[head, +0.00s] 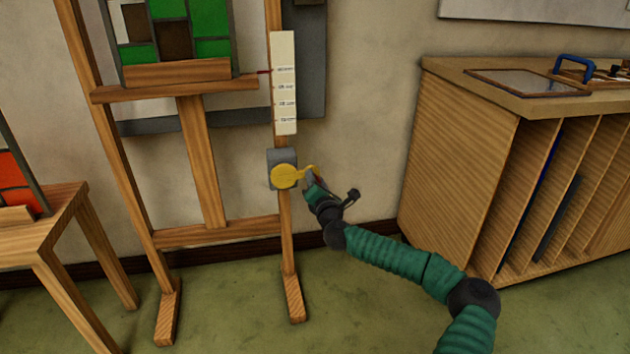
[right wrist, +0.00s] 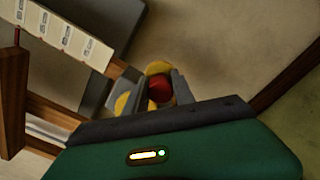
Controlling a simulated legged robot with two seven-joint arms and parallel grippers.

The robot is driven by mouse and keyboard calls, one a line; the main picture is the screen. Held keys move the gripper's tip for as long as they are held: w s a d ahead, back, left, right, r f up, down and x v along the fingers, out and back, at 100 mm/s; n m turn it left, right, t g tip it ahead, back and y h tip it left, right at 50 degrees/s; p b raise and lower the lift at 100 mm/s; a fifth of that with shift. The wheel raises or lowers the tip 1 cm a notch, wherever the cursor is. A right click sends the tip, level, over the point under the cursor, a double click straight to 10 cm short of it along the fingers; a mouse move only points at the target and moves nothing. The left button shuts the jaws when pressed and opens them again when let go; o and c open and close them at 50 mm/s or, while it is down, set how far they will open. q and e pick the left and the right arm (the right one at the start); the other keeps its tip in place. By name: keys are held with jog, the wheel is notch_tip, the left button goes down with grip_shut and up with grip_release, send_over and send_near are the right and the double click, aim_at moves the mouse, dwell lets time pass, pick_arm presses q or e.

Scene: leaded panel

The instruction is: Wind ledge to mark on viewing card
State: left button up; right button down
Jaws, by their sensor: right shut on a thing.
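The wooden ledge (head: 170,90) of the easel bears a leaded panel (head: 175,30) of green, white and brown glass. A thin red pointer (head: 264,72) at the ledge's right end meets the upper part of the white viewing card (head: 284,110), near its top printed mark. A yellow crank (head: 286,176) sits on a grey box on the easel's right post. My right gripper (head: 312,181) is shut on the crank's handle; the red knob (right wrist: 160,88) shows between the fingers in the right wrist view. The card (right wrist: 66,34) also shows there. My left gripper is not in view.
A wooden table (head: 45,225) with an orange and red panel stands at the left. A slotted wooden cabinet (head: 455,180) stands at the right, with a framed pane (head: 528,82) on top. The floor (head: 225,310) around the easel's feet is clear.

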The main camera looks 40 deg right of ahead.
jog(key=shift+f, duration=0.3)
jog(key=c, duration=1.2)
grip_release()
jog(key=shift+o, duration=0.7)
jog(key=shift+r, duration=0.1)
jog(key=shift+s+a, duration=0.15)
jog(key=shift+s, duration=0.1)
jog(key=p+v, duration=0.7)
jog(key=v, duration=0.9)
jog(key=shift+s, duration=0.15)
